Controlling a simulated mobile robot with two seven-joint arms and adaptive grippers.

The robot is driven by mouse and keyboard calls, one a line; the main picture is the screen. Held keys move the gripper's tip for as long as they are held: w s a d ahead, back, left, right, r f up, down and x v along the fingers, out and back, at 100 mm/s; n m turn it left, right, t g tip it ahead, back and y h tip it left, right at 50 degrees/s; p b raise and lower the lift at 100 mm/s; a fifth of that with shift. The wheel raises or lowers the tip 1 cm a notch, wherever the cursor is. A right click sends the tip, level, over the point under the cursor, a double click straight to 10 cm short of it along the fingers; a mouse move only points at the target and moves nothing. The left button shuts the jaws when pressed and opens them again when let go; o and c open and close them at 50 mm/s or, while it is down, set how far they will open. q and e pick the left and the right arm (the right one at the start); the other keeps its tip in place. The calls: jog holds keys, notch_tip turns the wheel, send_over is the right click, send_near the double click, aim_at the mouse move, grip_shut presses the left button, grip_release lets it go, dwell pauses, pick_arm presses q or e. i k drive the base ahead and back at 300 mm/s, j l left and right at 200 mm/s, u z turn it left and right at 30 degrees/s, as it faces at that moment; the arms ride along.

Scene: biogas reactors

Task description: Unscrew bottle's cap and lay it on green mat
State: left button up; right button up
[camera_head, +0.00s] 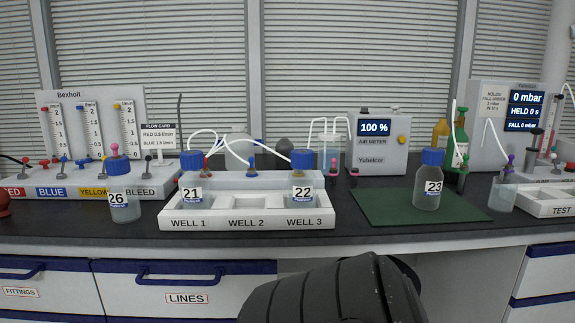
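Bottle 23 (427,190), clear with a white label, stands upright at the right part of the green mat (385,208). Its blue cap (433,157) is on its neck. Bottles 21 (191,181) and 22 (302,182) stand in the end wells of a white rack (246,222), with blue caps and tubing near their tops. Bottle 26 (123,199) stands on the bench at the left, with a blue cap and a pink-tipped fitting on top. A dark, ribbed part of my arm shows at the bottom centre. Neither gripper is in view.
A flow panel (98,129) stands at the back left, an air meter (377,143) behind the mat. The mat's left and middle are bare.

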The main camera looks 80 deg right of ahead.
aim_at(429, 182)
jog(key=z, duration=3.35)
jog(key=i+l+u, duration=0.3)
jog(key=l, duration=0.25)
jog(key=i+l+u, duration=0.15)
jog(key=l, duration=0.2)
jog(key=i, duration=0.05)
